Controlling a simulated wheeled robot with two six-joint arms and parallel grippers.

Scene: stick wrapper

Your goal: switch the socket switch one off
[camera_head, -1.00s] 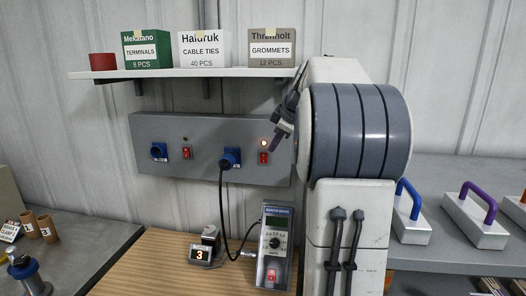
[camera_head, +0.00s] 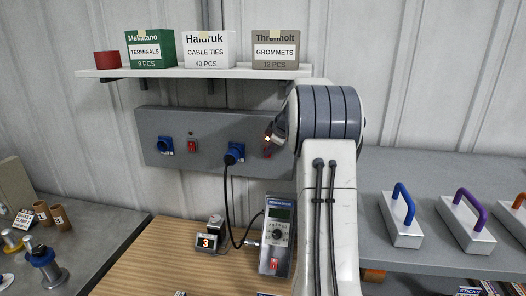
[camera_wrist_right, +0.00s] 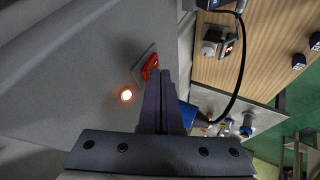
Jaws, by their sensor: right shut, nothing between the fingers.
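A grey socket panel (camera_head: 210,168) is fixed to the wall below the shelf. Its left half has an empty blue socket (camera_head: 165,145) and a red rocker switch (camera_head: 192,146) with an unlit lamp above. Its right half has a blue plug (camera_head: 234,153) with a black cable. The right red switch (camera_wrist_right: 150,66) shows in the wrist view beside a glowing lamp (camera_wrist_right: 126,95); in the head view it is partly hidden. My right gripper (camera_wrist_right: 161,72) is shut and empty, its tips at or very near this switch; contact cannot be told. My left gripper is not in view.
A shelf (camera_head: 200,73) with labelled boxes is above the panel. A grey meter (camera_head: 277,240) with a red switch and a small display reading 3 (camera_head: 207,242) stand on the wooden table (camera_head: 170,255). Handled metal blocks (camera_head: 403,225) stand on the right bench.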

